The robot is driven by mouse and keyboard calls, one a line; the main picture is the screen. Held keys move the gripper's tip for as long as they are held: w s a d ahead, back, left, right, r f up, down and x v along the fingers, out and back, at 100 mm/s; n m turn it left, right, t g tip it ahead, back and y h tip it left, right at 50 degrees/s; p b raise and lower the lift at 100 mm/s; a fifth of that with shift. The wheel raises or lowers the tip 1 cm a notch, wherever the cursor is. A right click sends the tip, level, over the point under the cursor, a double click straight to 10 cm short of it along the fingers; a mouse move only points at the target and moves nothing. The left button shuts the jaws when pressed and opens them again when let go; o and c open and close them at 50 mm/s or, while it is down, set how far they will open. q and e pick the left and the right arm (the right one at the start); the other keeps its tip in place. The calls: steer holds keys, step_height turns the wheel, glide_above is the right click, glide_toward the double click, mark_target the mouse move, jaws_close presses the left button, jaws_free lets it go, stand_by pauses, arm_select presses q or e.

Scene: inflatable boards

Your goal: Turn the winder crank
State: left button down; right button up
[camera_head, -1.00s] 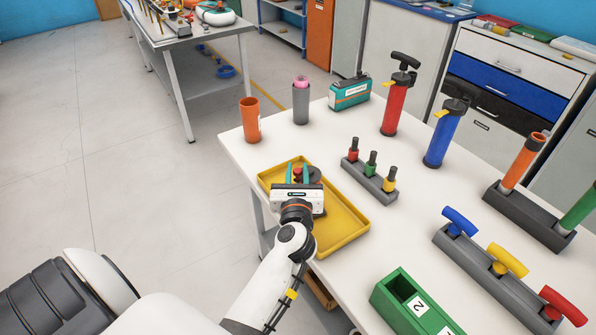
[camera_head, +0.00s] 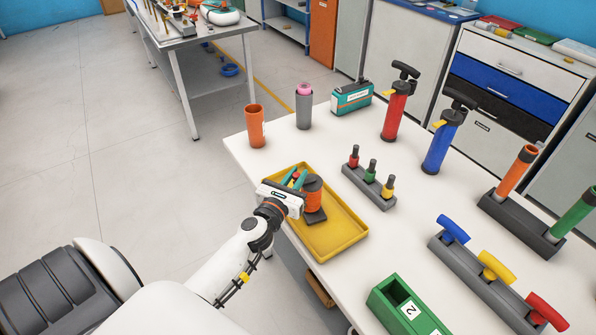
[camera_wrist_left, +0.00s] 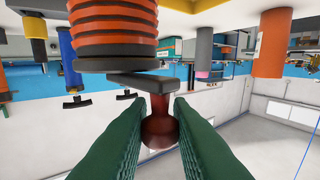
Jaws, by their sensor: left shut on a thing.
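The winder (camera_head: 313,197) stands in the yellow tray (camera_head: 347,244) on the white table. It has an orange spool and a dark base. In the left wrist view, which looks upside down, its ribbed orange spool (camera_wrist_left: 112,28) fills the upper left. The black crank arm (camera_wrist_left: 145,77) reaches out from the spool to a dark red knob (camera_wrist_left: 160,122). My left gripper (camera_head: 295,180) is at the winder's left side. Its green fingers (camera_wrist_left: 160,125) lie on both sides of the knob and are shut on it. My right gripper is not in view.
An orange cup (camera_head: 256,128) and a grey holder with a pink item (camera_head: 304,108) stand behind the tray. A grey rack with small colored pegs (camera_head: 368,190) is to the right. A green box (camera_head: 405,305) is in front. Red and blue pumps (camera_head: 394,115) stand farther back.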

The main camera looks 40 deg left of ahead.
arm_select(q)
steer(key=m+h, duration=0.2)
steer(key=h, duration=0.1)
steer(key=shift+w+a, duration=0.2)
steer(key=shift+a, duration=0.15)
steer(key=shift+w+a+f+m+h, duration=0.15)
steer(key=shift+m+h, duration=0.35)
steer(key=shift+h, duration=0.3)
steer(key=shift+w+m+g+h+b, duration=0.8)
steer(key=shift+m+g+h+b, duration=1.4)
steer(key=shift+h+b, duration=0.4)
steer(key=shift+w+m+g+h+b, duration=0.75)
steer(key=shift+m+g+h+b, duration=1.4)
steer(key=shift+h+b, duration=0.45)
steer(key=shift+w+m+g+h+b, duration=0.8)
steer(key=shift+m+g+h+b, duration=1.25)
steer(key=shift+m+h+b, duration=0.45)
steer(key=c, duration=1.3)
jaws_free()
